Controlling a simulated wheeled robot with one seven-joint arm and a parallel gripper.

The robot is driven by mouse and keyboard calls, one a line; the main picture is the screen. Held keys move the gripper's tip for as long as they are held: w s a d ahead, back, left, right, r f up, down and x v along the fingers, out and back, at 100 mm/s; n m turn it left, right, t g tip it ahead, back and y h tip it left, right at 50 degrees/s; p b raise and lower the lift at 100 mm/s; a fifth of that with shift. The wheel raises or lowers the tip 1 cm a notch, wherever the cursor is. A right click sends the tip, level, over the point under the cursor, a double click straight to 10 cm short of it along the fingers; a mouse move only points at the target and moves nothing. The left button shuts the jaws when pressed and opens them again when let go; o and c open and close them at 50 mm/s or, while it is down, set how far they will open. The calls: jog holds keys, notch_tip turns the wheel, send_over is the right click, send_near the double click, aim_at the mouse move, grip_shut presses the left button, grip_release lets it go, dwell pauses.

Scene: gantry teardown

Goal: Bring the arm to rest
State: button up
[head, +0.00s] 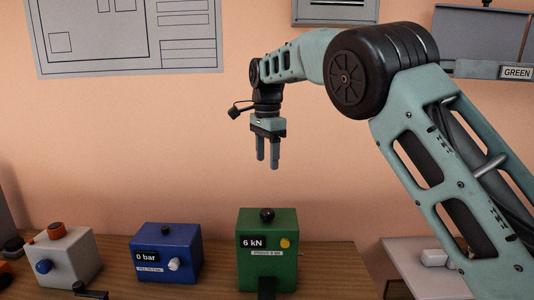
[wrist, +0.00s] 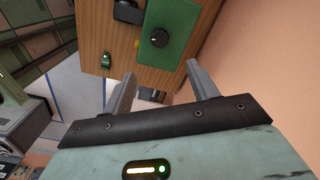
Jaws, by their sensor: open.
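My gripper (head: 267,158) hangs from my raised arm, fingers pointing down. It is open and empty, in the air above and behind the top of the green box (head: 255,262) in the head view. The green box has a black knob on top, a "6 kN" display and a yellow button, and stands on the wooden bench. In the wrist view my gripper (wrist: 158,85) shows two grey fingers spread apart with nothing between them. The green box (wrist: 180,22) and its round black knob lie beyond the fingers there.
A blue box (head: 165,252) reading "0 bar" and a white box (head: 62,257) with orange and blue knobs stand left on the wooden bench (head: 340,262). A pale surface (head: 415,257) lies at right. A wall drawing (head: 130,35) and a "GREEN" label (head: 516,73) are behind.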

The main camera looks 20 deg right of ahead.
jog(key=shift+r, duration=0.8)
jog(key=shift+s, duration=0.1)
jog(key=s+a+f+n+y+b, duration=0.1)
jog(key=s+a+f+n, duration=0.25)
jog(key=s, duration=0.35)
jog(key=s+a+f+n+b, duration=0.1)
jog(key=s+a+f+n, duration=0.15)
jog(key=s+n, duration=0.35)
jog(key=s+a+f+n+y+b, duration=0.1)
jog(key=s+a+f+n, duration=0.25)
jog(key=s, duration=0.55)
jog(key=s+d+f+n, duration=0.1)
jog(key=s+f+n, duration=0.1)
jog(key=s, duration=0.4)
jog(key=s+d+f+n+h, duration=0.1)
jog(key=s+f+n, duration=0.2)
jog(key=s+n, duration=0.2)
jog(key=s+d+f+n+b, duration=0.1)
jog(key=s+f+n, duration=0.2)
jog(key=s, duration=0.6)
jog(key=shift+s+f, duration=0.15)
jog(key=shift+s, duration=0.1)
jog(key=shift+d, duration=0.1)
